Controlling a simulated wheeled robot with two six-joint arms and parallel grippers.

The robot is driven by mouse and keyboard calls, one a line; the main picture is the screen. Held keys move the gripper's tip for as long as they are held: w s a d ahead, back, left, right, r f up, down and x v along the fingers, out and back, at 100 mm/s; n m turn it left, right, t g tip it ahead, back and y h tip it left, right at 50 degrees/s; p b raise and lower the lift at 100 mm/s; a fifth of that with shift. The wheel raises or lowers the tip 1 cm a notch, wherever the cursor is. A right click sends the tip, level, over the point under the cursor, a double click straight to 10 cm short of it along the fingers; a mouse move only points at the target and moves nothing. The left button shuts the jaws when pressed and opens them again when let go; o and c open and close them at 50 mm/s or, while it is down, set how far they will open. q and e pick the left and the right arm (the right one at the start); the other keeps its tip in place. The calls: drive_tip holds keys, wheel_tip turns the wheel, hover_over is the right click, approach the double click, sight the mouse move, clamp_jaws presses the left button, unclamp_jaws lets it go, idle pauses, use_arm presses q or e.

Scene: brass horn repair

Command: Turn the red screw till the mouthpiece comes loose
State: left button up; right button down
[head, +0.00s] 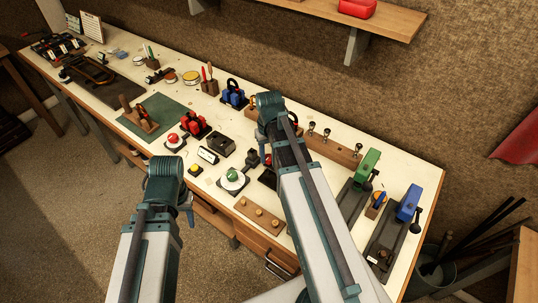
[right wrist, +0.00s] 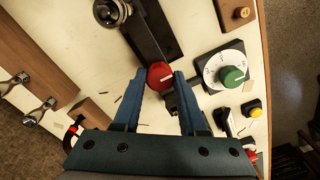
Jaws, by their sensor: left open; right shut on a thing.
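The red screw (right wrist: 160,76) is a round red knob with a white mark, at the end of a dark metal bar (right wrist: 150,35) in the right wrist view. My right gripper (right wrist: 159,84) is shut on it, one blue finger on each side. In the head view the red knob (head: 267,160) shows partly beside my right arm. A round metal cup (right wrist: 108,12), probably the mouthpiece, is at the top of the right wrist view; whether it is loose I cannot tell. My left gripper (head: 186,203) is open and empty, near the bench's front edge.
A dial with a green knob (head: 233,175) and a yellow button (head: 195,169) are left of the right gripper. A wooden block with three brass knobs (head: 259,215) lies at the front. Green (head: 367,165) and blue (head: 408,203) tools stand at the right.

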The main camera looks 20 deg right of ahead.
drive_tip(key=m, duration=0.5)
drive_tip(key=shift+m, duration=0.4)
drive_tip(key=m, duration=1)
drive_tip(key=shift+a+m, duration=0.1)
drive_tip(key=shift+m, duration=0.3)
drive_tip(key=m, duration=0.5)
drive_tip(key=shift+w, duration=0.1)
drive_tip(key=shift+c, duration=2.2)
unclamp_jaws()
